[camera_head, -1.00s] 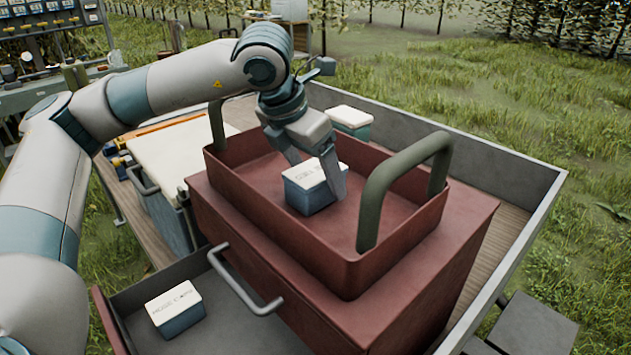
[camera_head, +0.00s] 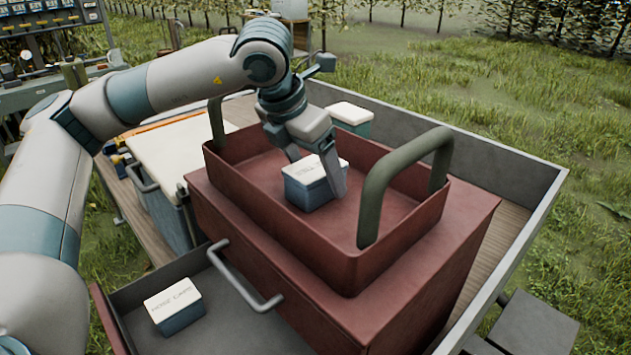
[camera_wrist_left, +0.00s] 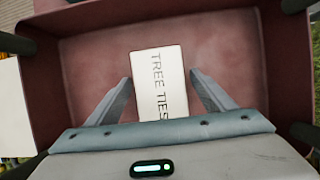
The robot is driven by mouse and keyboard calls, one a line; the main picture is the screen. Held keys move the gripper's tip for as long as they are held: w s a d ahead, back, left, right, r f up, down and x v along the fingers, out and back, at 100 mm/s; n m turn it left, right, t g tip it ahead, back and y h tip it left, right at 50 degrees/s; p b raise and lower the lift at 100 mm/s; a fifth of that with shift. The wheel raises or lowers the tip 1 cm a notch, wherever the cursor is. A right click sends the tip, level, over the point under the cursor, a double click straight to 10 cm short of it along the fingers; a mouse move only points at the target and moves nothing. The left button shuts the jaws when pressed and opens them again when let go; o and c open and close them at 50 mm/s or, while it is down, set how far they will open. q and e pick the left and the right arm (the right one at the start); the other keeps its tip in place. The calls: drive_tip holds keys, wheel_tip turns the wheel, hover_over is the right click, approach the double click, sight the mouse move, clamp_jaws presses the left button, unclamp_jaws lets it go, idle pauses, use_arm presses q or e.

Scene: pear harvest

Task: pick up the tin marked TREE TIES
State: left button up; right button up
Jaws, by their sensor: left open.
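The tin marked TREE TIES (camera_wrist_left: 160,85) has a white lid with dark lettering and stands in the red tray. In the head view the tin (camera_head: 308,188) shows its blue-grey side, and its lettering is partly hidden by my gripper. My left gripper (camera_head: 318,178) is over the tin from above. In the left wrist view the open fingers of my left gripper (camera_wrist_left: 162,88) lie on either side of the tin, with gaps visible on both sides. My right gripper is not in view.
The red tray (camera_head: 290,248) has raised walls and two green upright handles (camera_head: 378,200). Below is an open drawer (camera_head: 240,325) with a tin marked HOSE CAPS (camera_head: 175,305). Another white-lidded tin (camera_head: 350,113) stands behind the tray. A grey trailer wall (camera_head: 500,165) runs along the right.

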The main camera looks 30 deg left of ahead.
use_arm(q)
drive_tip(key=shift+f, duration=0.15)
idle(0.3)
drive_tip(key=c, duration=1.3)
